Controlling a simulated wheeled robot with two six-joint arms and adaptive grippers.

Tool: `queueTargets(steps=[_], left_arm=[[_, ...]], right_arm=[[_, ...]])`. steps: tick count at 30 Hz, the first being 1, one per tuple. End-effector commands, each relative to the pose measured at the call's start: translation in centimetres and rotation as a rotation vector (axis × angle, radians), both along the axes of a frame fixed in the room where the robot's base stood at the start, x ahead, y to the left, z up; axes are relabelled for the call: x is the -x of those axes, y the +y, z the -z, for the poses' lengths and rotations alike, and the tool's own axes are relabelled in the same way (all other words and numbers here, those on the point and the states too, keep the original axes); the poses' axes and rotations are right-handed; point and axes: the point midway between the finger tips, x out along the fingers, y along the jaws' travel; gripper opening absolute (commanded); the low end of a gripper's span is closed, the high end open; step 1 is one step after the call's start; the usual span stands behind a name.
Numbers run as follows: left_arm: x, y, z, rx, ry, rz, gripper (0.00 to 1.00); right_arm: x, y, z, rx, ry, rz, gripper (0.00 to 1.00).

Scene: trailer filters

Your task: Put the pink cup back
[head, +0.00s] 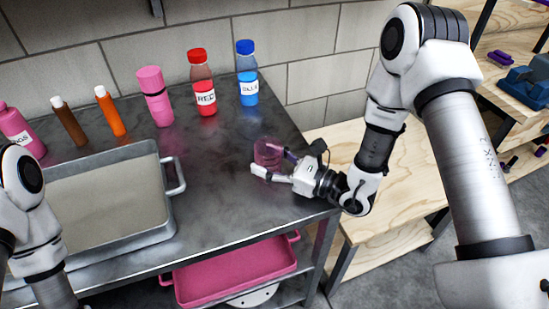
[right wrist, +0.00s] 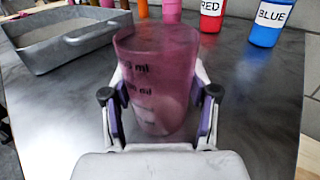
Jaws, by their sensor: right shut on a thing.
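The pink cup (head: 267,153) is a see-through pink measuring cup with dark markings. It is upright at the right part of the dark metal table (head: 225,215). My right gripper (head: 272,163) is shut on it, with one finger on each side. In the right wrist view the cup (right wrist: 155,75) fills the middle, between the purple-padded fingers of the gripper (right wrist: 158,118). Whether its base touches the table I cannot tell. My left arm shows at the left edge of the head view, but its gripper is out of view.
A grey metal tray (head: 174,205) stands on the table's left. Along the back are a red bottle (head: 202,85), a blue bottle (head: 247,75), a pink bottle (head: 155,98) and other slim bottles. A pink tray (head: 235,274) is on the shelf below. A wooden surface (head: 385,222) lies right.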

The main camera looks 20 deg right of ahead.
Motion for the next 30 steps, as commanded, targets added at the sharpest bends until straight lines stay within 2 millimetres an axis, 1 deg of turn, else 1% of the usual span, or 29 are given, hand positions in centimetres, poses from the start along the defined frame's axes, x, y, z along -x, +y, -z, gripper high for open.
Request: queueTargets(steps=[4,9,10,11,12,20,23,26,30], left_arm=[[0.0,0.0,-0.2,0.000,0.000,-0.001,0.40],[0.0,0.0,0.5,0.000,0.000,-0.001,0.40],[0.0,0.0,0.3,0.000,0.000,-0.001,0.40],[0.0,0.0,0.2,0.000,0.000,-0.001,0.40],[0.0,0.0,0.2,0.000,0.000,-0.001,0.40],[0.0,0.0,0.2,0.000,0.000,-0.001,0.40],[0.0,0.0,-0.4,0.000,0.000,-0.001,0.40],[0.0,0.0,-0.2,0.000,-0.001,-0.001,0.40],[0.0,0.0,-0.1,0.000,0.000,-0.001,0.40]], right_arm=[[0.0,0.0,0.1,0.004,0.007,0.001,0.20],[0.0,-0.1,0.7,0.004,0.007,0.001,0.19],[0.0,-0.1,0.5,0.004,0.007,0.001,0.69],[0.0,-0.1,0.5,0.004,0.007,0.001,0.80],[0.0,-0.1,0.5,0.004,0.007,0.001,0.84],[0.0,-0.1,0.4,0.003,0.006,0.001,0.84],[0.0,-0.1,-0.1,0.003,0.006,0.001,0.84],[0.6,-0.9,0.1,0.002,0.009,0.006,0.84],[2.6,-2.9,0.0,-0.002,0.010,0.010,0.84]])
